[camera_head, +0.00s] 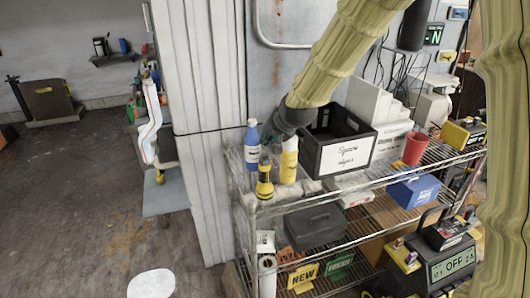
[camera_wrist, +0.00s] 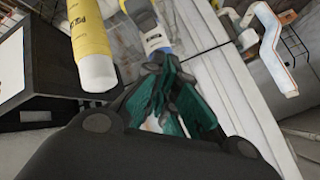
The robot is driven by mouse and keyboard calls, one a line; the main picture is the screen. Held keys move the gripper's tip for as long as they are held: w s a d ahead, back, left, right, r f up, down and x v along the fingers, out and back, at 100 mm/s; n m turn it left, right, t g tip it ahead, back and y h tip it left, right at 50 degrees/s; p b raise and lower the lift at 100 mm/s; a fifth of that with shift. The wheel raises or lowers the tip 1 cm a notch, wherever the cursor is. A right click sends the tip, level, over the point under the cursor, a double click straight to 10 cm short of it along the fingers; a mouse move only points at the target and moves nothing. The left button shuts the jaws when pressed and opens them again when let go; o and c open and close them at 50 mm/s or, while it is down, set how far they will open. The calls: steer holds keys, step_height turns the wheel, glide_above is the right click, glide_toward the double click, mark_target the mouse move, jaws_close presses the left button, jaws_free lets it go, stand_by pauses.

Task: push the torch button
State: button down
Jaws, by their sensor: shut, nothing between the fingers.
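The torch (camera_head: 264,182), yellow and black, stands upright at the front left corner of the wire rack's top shelf. Its button cannot be made out. I cannot pick out the torch in the wrist view. My gripper (camera_head: 268,138) is above and behind the torch, apart from it, at the end of my sleeved arm. In the wrist view its teal-padded fingers (camera_wrist: 172,108) are together and empty. A blue and white bottle (camera_head: 252,146) and a yellow bottle (camera_head: 289,160) stand close to the gripper; the wrist view shows the blue and white bottle (camera_wrist: 153,35) and yellow bottle (camera_wrist: 93,50).
A black crate (camera_head: 346,155) with a white label stands right of the bottles. A red cup (camera_head: 415,148) and blue box (camera_head: 413,191) are farther right.

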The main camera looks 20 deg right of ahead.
steer(key=shift+r+p, duration=1.35)
steer(key=shift+r, duration=0.85)
